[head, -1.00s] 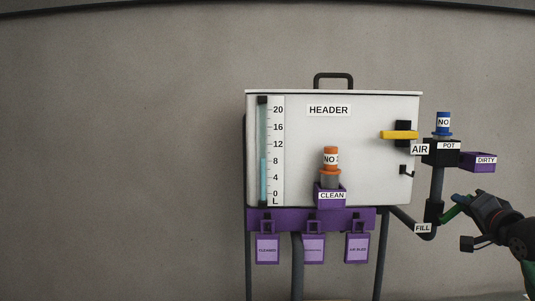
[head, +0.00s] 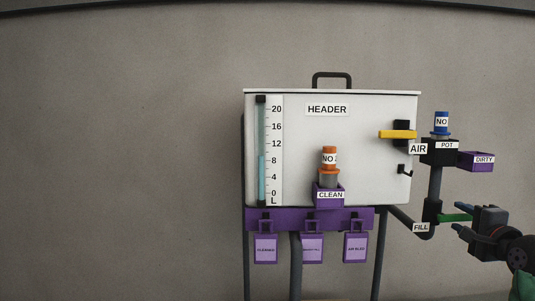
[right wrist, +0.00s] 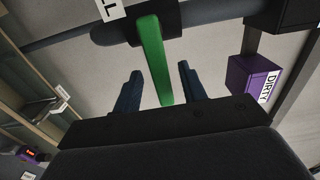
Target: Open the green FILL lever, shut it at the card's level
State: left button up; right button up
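In the right wrist view the lever (right wrist: 153,60) lies between my two spread fingers, apart from both. My right gripper (head: 459,219) is open around the lever's outer end. The header tank's sight gauge (head: 262,150) shows blue liquid up to roughly 8 to 9. Purple cards hang below the tank, including a middle one (head: 312,249) whose print is too small to read. My left gripper is not in view.
A yellow handle (head: 398,134) sits by the AIR label. The POT block carries a blue-capped part (head: 441,123), with a purple DIRTY box (head: 477,161) close above my right gripper. An orange-capped part (head: 329,158) stands in the CLEAN holder. The left wall area is clear.

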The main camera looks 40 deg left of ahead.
jog(key=shift+d+r, duration=0.1)
jog(key=shift+s+d, duration=0.1)
jog(key=v, duration=0.6)
jog(key=shift+s+d, duration=0.25)
jog(key=shift+s, duration=0.05)
pick_arm(q)
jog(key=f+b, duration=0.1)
jog(key=b, duration=0.1)
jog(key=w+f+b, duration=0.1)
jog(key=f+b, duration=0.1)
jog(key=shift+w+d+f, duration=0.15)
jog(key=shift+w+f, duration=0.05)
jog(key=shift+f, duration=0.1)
pick_arm(e)
jog(key=v, duration=0.7)
jog(key=shift+s+d, duration=0.2)
jog(key=shift+s, duration=0.1)
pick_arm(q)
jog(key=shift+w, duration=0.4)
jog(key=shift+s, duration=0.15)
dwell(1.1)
